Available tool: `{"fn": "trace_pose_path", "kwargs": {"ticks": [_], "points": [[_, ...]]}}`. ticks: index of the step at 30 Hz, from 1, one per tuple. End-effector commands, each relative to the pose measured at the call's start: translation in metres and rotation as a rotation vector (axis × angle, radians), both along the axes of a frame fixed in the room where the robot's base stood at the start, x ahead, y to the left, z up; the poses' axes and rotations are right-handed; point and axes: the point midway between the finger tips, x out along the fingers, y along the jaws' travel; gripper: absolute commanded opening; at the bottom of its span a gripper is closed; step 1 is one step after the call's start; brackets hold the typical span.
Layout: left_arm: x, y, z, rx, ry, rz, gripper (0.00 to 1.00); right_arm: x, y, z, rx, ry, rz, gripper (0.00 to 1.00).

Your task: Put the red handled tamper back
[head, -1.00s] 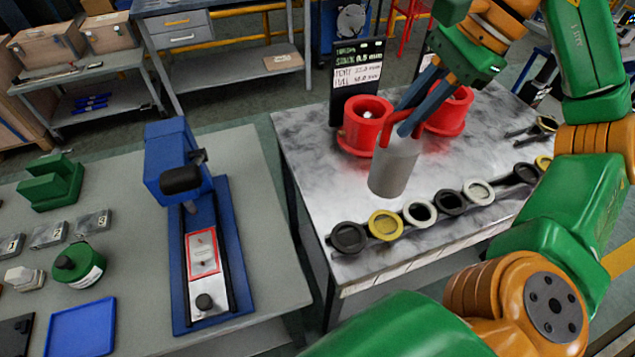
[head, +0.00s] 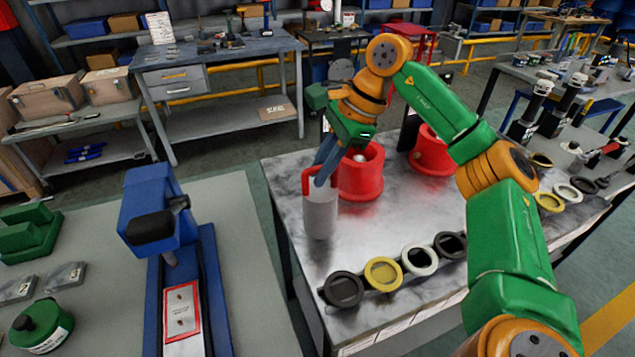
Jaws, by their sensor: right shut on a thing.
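The tamper is a pale grey cylinder (head: 320,212) with a red handle (head: 306,182) on top, and it is upright. My right gripper (head: 322,176) comes down from above and is shut on the red handle. The tamper is over the left part of the marbled-top table (head: 290,190), in front of and left of the nearer red cup (head: 362,182). I cannot tell whether its foot touches the table top. My left gripper is out of view.
A second red cup (head: 430,160) stands farther right. A row of round rings, with a yellow one (head: 383,273), lies along the table's front. A blue press (head: 160,215) stands on the grey bench at left, across a gap. My right arm covers much of the table's right side.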

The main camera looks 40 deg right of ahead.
Motion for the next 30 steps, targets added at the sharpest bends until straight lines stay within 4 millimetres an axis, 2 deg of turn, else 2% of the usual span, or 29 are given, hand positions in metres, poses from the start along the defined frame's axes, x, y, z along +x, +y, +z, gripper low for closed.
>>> {"fn": "trace_pose_path", "kwargs": {"ticks": [3, 10, 21, 22, 25, 30], "points": [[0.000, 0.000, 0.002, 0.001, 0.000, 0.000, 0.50, 0.007, 0.003, -0.009, 0.001, 0.001, 0.000, 0.00], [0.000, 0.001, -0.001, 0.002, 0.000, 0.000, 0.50, 0.007, 0.003, -0.038, 0.000, -0.001, 0.000, 0.00], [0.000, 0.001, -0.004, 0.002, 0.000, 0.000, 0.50, 0.007, 0.003, -0.043, 0.001, -0.002, -0.001, 0.00], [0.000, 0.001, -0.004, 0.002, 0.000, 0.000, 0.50, 0.007, 0.003, -0.043, 0.000, -0.001, 0.000, 0.20], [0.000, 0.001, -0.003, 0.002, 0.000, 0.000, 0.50, 0.007, 0.003, -0.042, 0.000, -0.001, 0.000, 0.47], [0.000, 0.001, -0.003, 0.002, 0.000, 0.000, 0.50, 0.007, 0.003, -0.042, 0.000, -0.001, 0.000, 0.47]]}}
